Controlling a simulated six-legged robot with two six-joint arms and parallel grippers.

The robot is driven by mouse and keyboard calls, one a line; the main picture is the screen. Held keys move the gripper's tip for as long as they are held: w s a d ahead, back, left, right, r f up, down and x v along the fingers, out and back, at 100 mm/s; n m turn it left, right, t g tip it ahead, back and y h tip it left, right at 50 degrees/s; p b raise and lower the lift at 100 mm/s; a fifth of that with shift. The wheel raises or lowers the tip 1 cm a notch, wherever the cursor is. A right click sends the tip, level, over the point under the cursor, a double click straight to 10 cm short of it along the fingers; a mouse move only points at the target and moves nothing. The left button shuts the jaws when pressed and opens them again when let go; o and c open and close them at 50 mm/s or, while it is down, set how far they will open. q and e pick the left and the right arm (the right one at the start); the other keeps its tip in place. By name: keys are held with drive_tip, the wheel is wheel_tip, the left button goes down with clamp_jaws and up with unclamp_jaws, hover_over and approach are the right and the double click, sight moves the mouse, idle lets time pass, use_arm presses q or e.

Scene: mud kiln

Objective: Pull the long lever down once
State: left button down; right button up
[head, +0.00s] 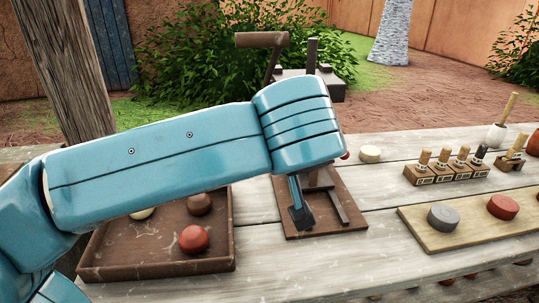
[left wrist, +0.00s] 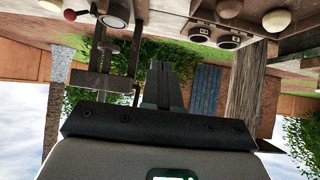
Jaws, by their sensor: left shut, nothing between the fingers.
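The press-like device stands on a brown wooden base (head: 350,213), partly hidden behind my left arm. Its long lever (head: 262,40) rises at the back, with a brown crosswise grip on a thin dark rod. A dark upright post (head: 312,55) stands to the right of the lever. My left gripper (head: 300,216) points down over the base, in front of the device, shut and empty. It is apart from the lever grip. The shut fingers (left wrist: 163,85) show in the left wrist view, with the device's dark frame (left wrist: 110,55) to their left. My right gripper is not in view.
A brown tray (head: 160,266) with several balls lies left of the base. A board (head: 440,253) with grey and red discs lies to the right. A block of small handled stamps (head: 447,172) stands behind it. Bare table lies between.

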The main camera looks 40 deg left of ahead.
use_arm(q)
drive_tip(key=f+p+v, duration=0.1)
drive_tip(key=v, duration=0.6)
drive_tip(key=shift+s+d+r, duration=0.2)
drive_tip(key=shift+s+d, duration=0.35)
drive_tip(key=shift+d, duration=0.05)
drive_tip(key=shift+d, duration=0.1)
drive_tip(key=shift+s, duration=0.1)
